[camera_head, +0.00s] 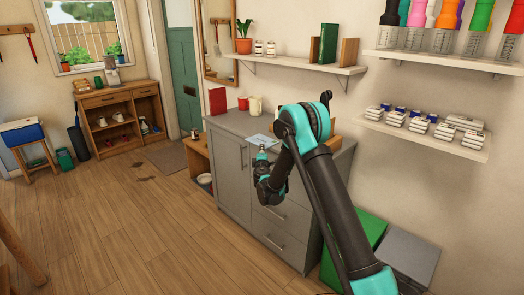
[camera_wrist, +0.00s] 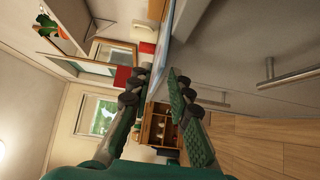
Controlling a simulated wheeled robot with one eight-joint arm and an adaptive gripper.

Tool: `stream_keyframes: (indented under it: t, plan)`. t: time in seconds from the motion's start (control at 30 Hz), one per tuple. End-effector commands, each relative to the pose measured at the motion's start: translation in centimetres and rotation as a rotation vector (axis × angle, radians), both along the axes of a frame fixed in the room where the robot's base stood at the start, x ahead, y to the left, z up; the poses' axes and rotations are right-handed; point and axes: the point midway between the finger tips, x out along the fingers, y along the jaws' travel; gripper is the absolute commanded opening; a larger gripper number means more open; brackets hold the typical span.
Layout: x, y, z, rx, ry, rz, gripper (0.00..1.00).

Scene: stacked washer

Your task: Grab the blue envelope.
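A flat pale blue piece, which looks like the blue envelope (camera_head: 262,139), lies on top of the grey cabinet (camera_head: 232,165) near its front edge. In the wrist view the envelope (camera_wrist: 178,22) shows nearly edge-on as a thin blue strip. My gripper (camera_head: 262,151) is at the cabinet's front edge, close to the envelope. In the wrist view my gripper (camera_wrist: 160,75) has its fingers apart, with the strip's near end running toward the gap between the fingertips. I cannot tell if either finger touches it. My arm hides part of the cabinet top.
A red upright panel (camera_head: 217,101), a red mug (camera_head: 243,103) and a cream mug (camera_head: 255,105) stand at the cabinet's back left. A shelf (camera_head: 300,65) hangs above. A green box (camera_head: 352,245) stands right of the cabinet. The floor (camera_head: 120,225) to the left is mostly clear.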

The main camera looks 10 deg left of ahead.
Motion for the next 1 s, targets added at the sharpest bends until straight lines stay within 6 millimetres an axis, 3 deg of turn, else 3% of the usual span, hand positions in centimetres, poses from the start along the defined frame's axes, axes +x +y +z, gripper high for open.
stream_keyframes:
  t: [0.33, 0.63, 1.0]
  plan:
    - [0.23, 0.02, 0.0, 0.0, 0.0, 0.0, 0.18]
    - [0.23, 0.02, 0.0, 0.0, 0.0, 0.0, 0.0]
    - [0.22, 0.02, 0.0, 0.0, 0.0, 0.0, 0.0]
